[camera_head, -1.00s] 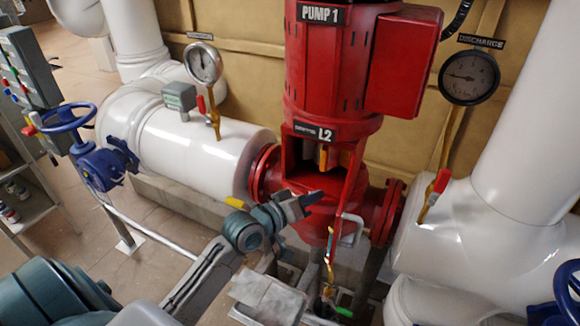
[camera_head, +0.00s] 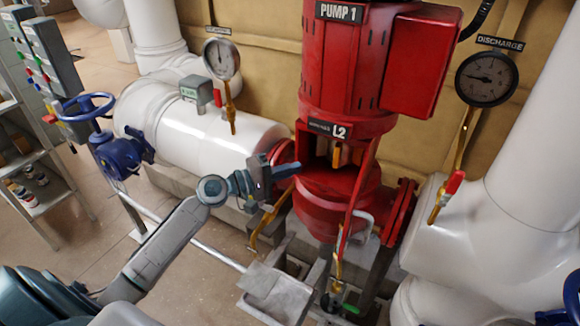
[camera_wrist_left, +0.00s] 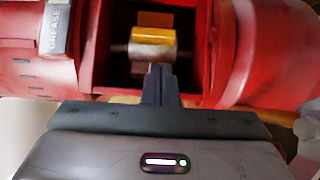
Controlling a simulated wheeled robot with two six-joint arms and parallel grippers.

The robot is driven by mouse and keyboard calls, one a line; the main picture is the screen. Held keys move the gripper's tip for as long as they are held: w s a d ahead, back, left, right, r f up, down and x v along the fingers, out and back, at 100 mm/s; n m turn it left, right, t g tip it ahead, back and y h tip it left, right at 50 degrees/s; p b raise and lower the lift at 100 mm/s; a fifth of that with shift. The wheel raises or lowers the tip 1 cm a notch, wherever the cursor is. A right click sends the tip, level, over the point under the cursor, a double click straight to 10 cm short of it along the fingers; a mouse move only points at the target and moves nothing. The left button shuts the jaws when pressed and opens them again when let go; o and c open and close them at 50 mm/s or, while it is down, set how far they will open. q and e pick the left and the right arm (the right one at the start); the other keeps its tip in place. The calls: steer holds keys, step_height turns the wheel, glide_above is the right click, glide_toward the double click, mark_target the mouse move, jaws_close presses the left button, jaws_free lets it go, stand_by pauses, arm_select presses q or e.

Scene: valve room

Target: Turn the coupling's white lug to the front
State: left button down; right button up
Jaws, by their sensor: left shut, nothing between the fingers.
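The coupling (camera_head: 338,156) shows as a small yellow-orange piece inside the dark window of the red pump (camera_head: 333,205), below the L2 label. In the left wrist view the coupling (camera_wrist_left: 152,38) has an orange-yellow face with a pale metal shaft part beside it. I cannot make out a separate white lug. My left gripper (camera_head: 290,169) is shut and empty, just left of the window and pointing towards it. In the left wrist view its shut fingers (camera_wrist_left: 159,84) point at the coupling, with a small gap apparent. My right gripper is not in view.
The window's red walls closely frame the coupling. A white pipe (camera_head: 215,140) with a gauge (camera_head: 221,58) stands left, another white pipe (camera_head: 480,235) right. A brass pipe (camera_head: 268,220) and a grey metal box (camera_head: 275,291) lie below. A blue handwheel (camera_head: 85,106) is far left.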

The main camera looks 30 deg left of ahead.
arm_select(q)
steer(key=p+x, duration=0.3)
steer(key=x, duration=0.4)
steer(key=shift+d+r, duration=0.1)
steer(key=shift+w+d, duration=0.3)
steer(key=shift+w, duration=0.1)
